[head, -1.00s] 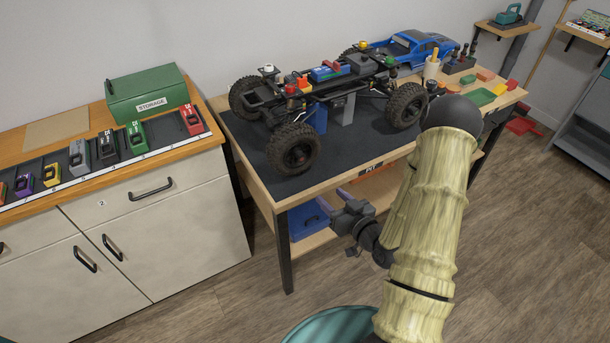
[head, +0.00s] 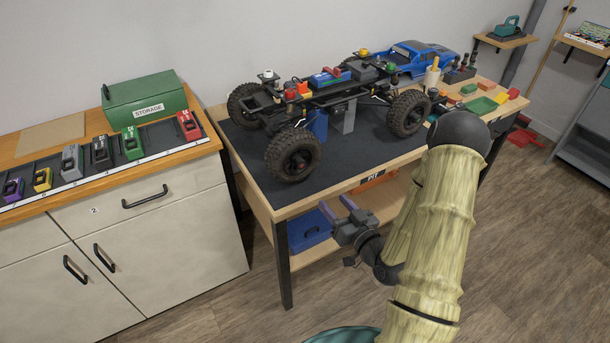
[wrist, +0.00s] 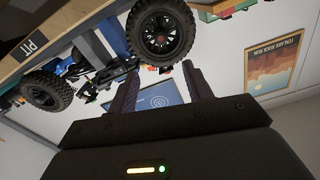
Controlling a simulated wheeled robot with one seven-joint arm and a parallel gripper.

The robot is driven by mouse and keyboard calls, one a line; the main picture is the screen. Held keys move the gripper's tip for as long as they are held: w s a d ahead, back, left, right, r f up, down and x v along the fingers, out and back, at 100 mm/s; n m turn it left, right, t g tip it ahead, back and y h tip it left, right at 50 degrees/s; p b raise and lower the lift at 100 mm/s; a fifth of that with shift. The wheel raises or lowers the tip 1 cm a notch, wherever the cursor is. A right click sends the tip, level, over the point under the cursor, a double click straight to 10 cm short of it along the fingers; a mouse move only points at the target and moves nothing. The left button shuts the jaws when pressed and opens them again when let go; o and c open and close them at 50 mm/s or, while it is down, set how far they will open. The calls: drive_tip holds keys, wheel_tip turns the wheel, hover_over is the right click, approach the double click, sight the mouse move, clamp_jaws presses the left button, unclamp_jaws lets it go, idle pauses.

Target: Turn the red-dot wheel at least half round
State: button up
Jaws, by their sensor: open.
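The crawler (head: 318,92) is a black chassis with big knobbly tyres, propped on a stand on the bench. Its near front wheel (head: 293,155) has a dark hub with a small reddish mark; the other near-side wheel (head: 408,113) shows no clear red dot. My gripper (head: 337,206) is open and empty, in front of the bench edge and below the top, its purple fingers pointing up toward the crawler. In the wrist view, a wheel (wrist: 162,32) lies beyond the open fingers (wrist: 160,78), apart from them; a second wheel (wrist: 45,90) is at left.
The bench edge (head: 330,188) and its lower shelf with a blue box (head: 308,230) are close to my gripper. A blue truck body (head: 425,57), a cup and trays stand at the bench's right. A cabinet (head: 150,215) stands left. The floor in front is clear.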

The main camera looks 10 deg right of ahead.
drive_tip(key=b, duration=1.1)
approach(302, 166)
drive_tip(key=p+x, duration=0.1)
drive_tip(key=x, duration=0.7)
drive_tip(key=shift+w, duration=0.1)
clamp_jaws()
